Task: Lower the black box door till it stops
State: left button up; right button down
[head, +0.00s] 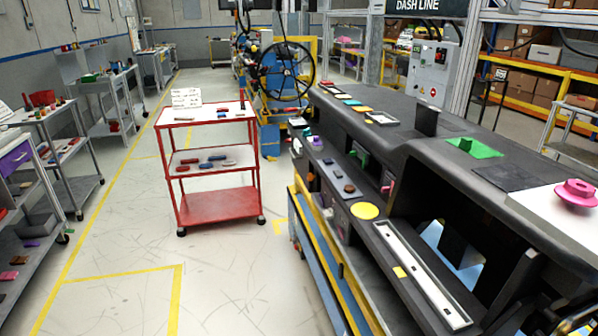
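The dark dashboard module (405,155) runs down the right side of the head view. In its front is a large opening, with a black block-like part (457,247) in front of a light blue patch. A dark slanted panel (515,283) stands to the right of that opening, near the lower right corner. It may be the black box door, but I cannot tell for sure, and its lower part is cut off by the frame. Neither of my grippers is in view.
A long white tray-like strip (422,272) and a yellow disc (365,211) are on the module's front. A pink knob (576,192) sits on a white surface at right. A red cart (218,207) stands left of the module.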

aim_at(303, 166)
jog(key=i+j+z, duration=0.1)
jog(key=i, duration=0.35)
jog(key=i+j, duration=0.25)
jog(key=i, duration=0.15)
jog(key=i+j+z, duration=0.15)
jog(key=i, duration=0.3)
